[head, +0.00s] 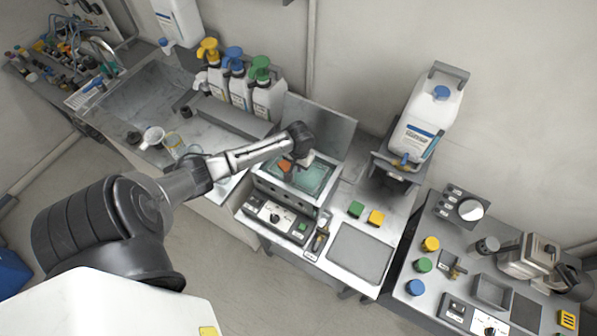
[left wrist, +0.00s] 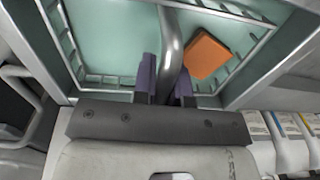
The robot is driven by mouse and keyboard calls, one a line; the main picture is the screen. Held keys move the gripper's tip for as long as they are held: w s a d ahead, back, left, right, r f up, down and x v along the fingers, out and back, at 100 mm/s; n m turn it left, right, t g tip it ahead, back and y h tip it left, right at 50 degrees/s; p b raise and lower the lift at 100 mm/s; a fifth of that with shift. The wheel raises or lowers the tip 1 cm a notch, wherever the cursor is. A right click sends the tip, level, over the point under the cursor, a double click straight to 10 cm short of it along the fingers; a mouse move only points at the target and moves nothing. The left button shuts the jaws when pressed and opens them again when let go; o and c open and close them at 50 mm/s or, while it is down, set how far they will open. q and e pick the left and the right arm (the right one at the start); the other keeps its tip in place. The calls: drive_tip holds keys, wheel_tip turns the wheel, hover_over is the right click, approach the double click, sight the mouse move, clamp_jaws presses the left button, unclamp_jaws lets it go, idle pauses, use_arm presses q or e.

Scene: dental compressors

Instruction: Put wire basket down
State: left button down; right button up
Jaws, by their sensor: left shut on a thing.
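My left gripper (head: 303,157) reaches in from the left over the open metal tank (head: 265,182) with teal liquid. In the left wrist view its purple-padded fingers (left wrist: 167,95) are shut on the grey bar-like handle (left wrist: 172,45) of the wire basket (left wrist: 236,12). The basket's thin wire sides show along the inside of the tank walls. An orange block (left wrist: 207,55) lies in the basket, to the right of the handle; it also shows in the head view (head: 286,165). I cannot tell whether the basket touches the tank floor. My right gripper is out of view.
The raised tank lid (head: 322,128) stands behind the tank. White jugs (head: 268,98) with coloured caps stand to its back left. Green (head: 356,209) and yellow (head: 376,217) blocks and a bare grey mat (head: 358,252) lie to its right. A large canister (head: 428,122) stands beyond.

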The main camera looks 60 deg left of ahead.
sight(299, 175)
use_arm(q)
drive_tip(key=shift+f, duration=2.2)
drive_tip(key=c, duration=1.1)
unclamp_jaws()
drive_tip(key=shift+c, duration=0.2)
wheel_tip(299, 175, up, 11)
drive_tip(key=shift+w+d+r, duration=0.1)
drive_tip(key=shift+r, duration=0.05)
drive_tip(key=s+d+f+m, duration=0.1)
drive_tip(key=d, duration=0.1)
drive_tip(key=s+d+f+m, duration=0.1)
drive_tip(key=s+d, duration=0.1)
drive_tip(key=d, duration=0.1)
drive_tip(key=s+d+f, duration=0.1)
drive_tip(key=d, duration=0.2)
drive_tip(key=shift+s+d+m+t, duration=0.15)
drive_tip(key=shift+d+m+t, duration=0.15)
drive_tip(key=shift+m, duration=0.1)
drive_tip(key=s+d+r+m+t, duration=0.1)
drive_tip(key=s+d+r+m, duration=0.1)
drive_tip(key=s+d, duration=0.5)
drive_tip(key=s+d+r+m+t, duration=0.2)
drive_tip(key=s+d+r+m, duration=0.1)
drive_tip(key=s+d, duration=0.5)
drive_tip(key=shift+d+r, duration=0.6)
drive_tip(key=shift+d, duration=0.55)
